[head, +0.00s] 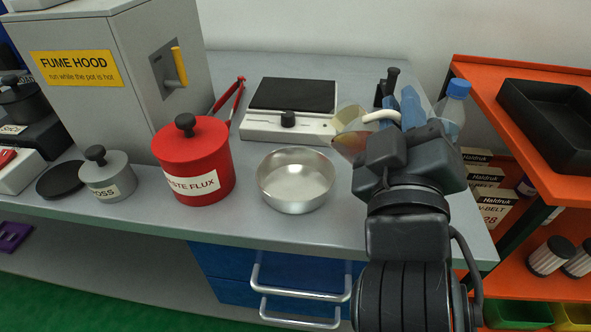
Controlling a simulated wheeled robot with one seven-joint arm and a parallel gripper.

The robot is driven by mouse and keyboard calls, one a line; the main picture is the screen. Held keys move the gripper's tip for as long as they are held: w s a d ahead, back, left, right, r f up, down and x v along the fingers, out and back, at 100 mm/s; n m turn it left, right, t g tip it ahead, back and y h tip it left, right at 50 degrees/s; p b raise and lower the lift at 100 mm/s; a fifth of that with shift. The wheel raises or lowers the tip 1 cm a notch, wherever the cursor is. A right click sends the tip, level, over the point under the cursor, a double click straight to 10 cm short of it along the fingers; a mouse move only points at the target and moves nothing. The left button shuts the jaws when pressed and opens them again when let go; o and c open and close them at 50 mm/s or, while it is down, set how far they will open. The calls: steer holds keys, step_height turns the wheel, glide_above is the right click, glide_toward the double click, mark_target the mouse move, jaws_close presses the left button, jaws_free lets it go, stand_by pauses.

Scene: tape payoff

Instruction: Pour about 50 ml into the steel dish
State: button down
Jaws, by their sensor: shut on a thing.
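The steel dish (296,180) stands upright on the grey bench, left of my arm, and its inside looks empty. My gripper (398,112) is right of the dish and toward the back of it. It is shut on the white handle of a clear jug (347,122) with amber liquid in it. The jug is tilted, with its body to the left of my gripper, and appears to be above the bench, behind and right of the dish. My wrist hides part of the jug. No stream of liquid shows.
A red waste flux pot (193,165) stands close left of the dish, with a small grey lidded pot (108,180) beyond it. A hotplate (290,112) is behind the dish. A blue-capped bottle (451,110) stands behind my gripper. Orange shelving (520,145) is at right.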

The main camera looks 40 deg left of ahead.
mark_target(373, 131)
steer(key=shift+s+a+r+n, duration=0.1)
steer(key=shift+s+a+n, duration=0.05)
steer(key=shift+n, duration=0.45)
steer(key=shift+s+a+r+n+y+p, duration=0.1)
steer(key=shift+s+a+n+y+p, duration=0.15)
steer(key=shift+n+y+p, duration=0.35)
steer(key=shift+s+a+r+n+y+p, duration=0.1)
steer(key=shift+s+a+n+y+p, duration=0.15)
steer(key=shift+n, duration=0.65)
steer(key=shift+s+a+f+n+y+p, duration=0.15)
steer(key=shift+s+a+n+y+p, duration=0.15)
steer(key=shift+n, duration=0.35)
steer(key=shift+s+a+f+n+y+p, duration=0.15)
steer(key=shift+n+y+p, duration=0.2)
steer(key=shift+n, duration=0.3)
stand_by(0.5)
